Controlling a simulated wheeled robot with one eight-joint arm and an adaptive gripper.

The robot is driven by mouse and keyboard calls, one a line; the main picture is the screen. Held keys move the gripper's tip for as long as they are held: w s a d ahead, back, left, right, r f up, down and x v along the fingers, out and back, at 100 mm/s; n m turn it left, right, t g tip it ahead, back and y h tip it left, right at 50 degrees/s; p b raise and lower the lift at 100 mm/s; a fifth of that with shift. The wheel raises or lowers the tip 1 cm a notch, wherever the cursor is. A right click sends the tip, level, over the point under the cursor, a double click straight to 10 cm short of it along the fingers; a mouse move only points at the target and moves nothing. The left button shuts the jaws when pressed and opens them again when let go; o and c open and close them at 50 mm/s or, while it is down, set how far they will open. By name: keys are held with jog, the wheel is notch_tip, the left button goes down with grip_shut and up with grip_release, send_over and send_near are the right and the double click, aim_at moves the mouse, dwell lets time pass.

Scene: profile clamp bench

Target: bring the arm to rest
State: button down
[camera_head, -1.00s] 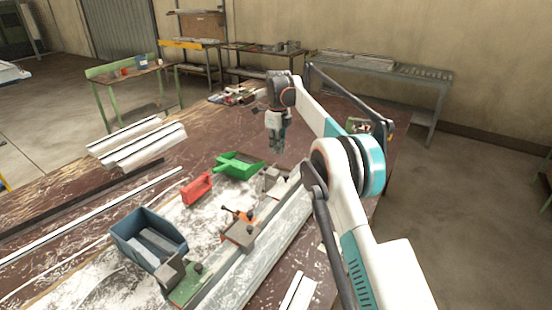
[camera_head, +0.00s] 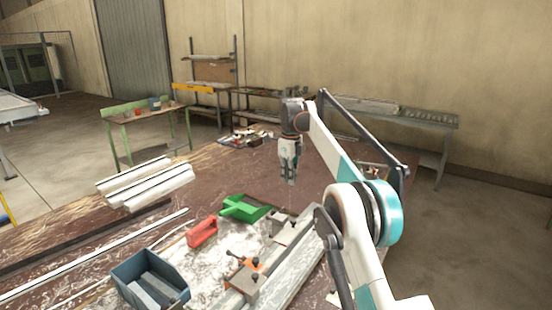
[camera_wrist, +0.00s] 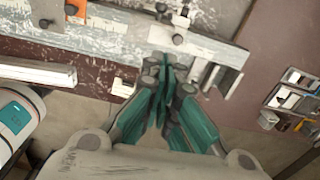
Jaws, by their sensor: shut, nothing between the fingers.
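My gripper (camera_head: 290,178) hangs above the far part of the bench in the head view, pointing down and apart from everything. Its fingers are together with nothing between them. In the wrist view the teal fingers (camera_wrist: 164,78) meet above the clamp rail. The brown bench top (camera_head: 95,238) lies below. The pale clamp rail (camera_head: 285,268) runs along the bench, left of my arm in the head view.
White profiles (camera_head: 147,183) lie at the left. Small tools (camera_head: 247,138) lie at the far end. The air around my gripper is clear.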

jog(key=s+d+r+n+t+b, duration=0.2)
jog(key=s+d+r+n+b, duration=0.15)
jog(key=s+r+n, duration=0.4)
jog(key=s+d+r+n+t+b, duration=0.1)
jog(key=s+d+r+n, duration=0.1)
jog(key=s, duration=0.5)
jog(key=s+d+r+n+b, duration=0.1)
jog(key=s+d+n, duration=0.15)
jog(key=s, duration=0.45)
jog(key=s+d+f+n+t+b, duration=0.1)
jog(key=s+f+n, duration=0.3)
jog(key=s, duration=0.6)
jog(key=s+d+f+n+t+b, duration=0.1)
jog(key=s+f+n, duration=0.3)
jog(key=s+f, duration=0.4)
jog(key=s+d+f+n+t+b, duration=0.1)
jog(key=s+f+n, duration=0.3)
jog(key=s, duration=0.8)
notch_tip(320, 180, down, 3)
jog(key=shift+s+d+r+n+t+b, duration=0.15)
jog(key=shift+d+n+t+b, duration=0.3)
jog(key=shift+b, duration=0.35)
